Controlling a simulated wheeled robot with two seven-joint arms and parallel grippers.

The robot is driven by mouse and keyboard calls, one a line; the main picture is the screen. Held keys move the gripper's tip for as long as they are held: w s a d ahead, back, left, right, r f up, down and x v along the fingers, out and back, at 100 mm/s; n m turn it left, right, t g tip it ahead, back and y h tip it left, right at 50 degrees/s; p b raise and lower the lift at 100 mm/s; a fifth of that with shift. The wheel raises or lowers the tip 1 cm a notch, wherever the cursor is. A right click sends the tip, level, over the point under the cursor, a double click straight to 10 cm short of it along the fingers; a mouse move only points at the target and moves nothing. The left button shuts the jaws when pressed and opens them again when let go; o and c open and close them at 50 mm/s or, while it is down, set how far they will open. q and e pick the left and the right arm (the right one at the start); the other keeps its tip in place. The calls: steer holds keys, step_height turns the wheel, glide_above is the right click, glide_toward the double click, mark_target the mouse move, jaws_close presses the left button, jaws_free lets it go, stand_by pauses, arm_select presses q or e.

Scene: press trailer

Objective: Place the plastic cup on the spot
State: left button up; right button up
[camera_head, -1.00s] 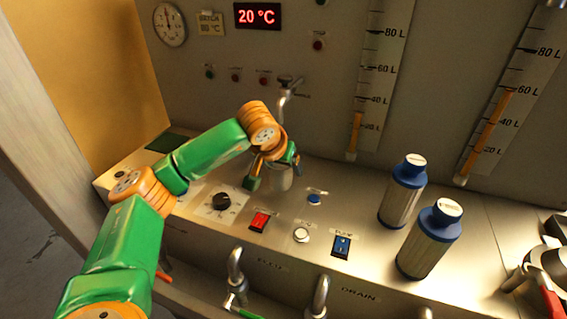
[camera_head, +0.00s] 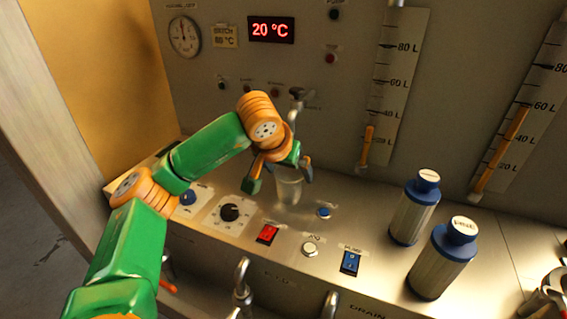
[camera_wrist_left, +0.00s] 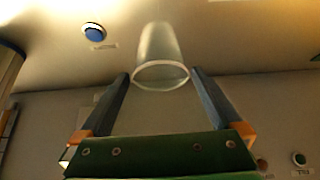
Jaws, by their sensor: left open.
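The clear plastic cup (camera_head: 288,189) stands upright on the metal counter below a small tap. My left gripper (camera_head: 281,179) is open at the cup, with one finger on each side of its upper part in the head view. In the left wrist view, the cup (camera_wrist_left: 159,48) lies ahead of the open left gripper (camera_wrist_left: 160,76), its rim towards me and close to the fingertips. I cannot make out a marked target spot. My right gripper does not show.
The tap (camera_head: 295,115) rises behind the cup. A blue button (camera_head: 324,211), a dial (camera_head: 230,212), a red switch (camera_head: 267,234) and a blue switch (camera_head: 350,262) sit nearby. Two blue-capped canisters (camera_head: 414,209) (camera_head: 443,259) stand at the right. Counter between cup and canisters is mostly clear.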

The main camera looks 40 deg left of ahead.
arm_select(q)
steer(key=v, duration=0.6)
steer(key=shift+s+r, duration=0.2)
steer(key=shift+r, duration=0.1)
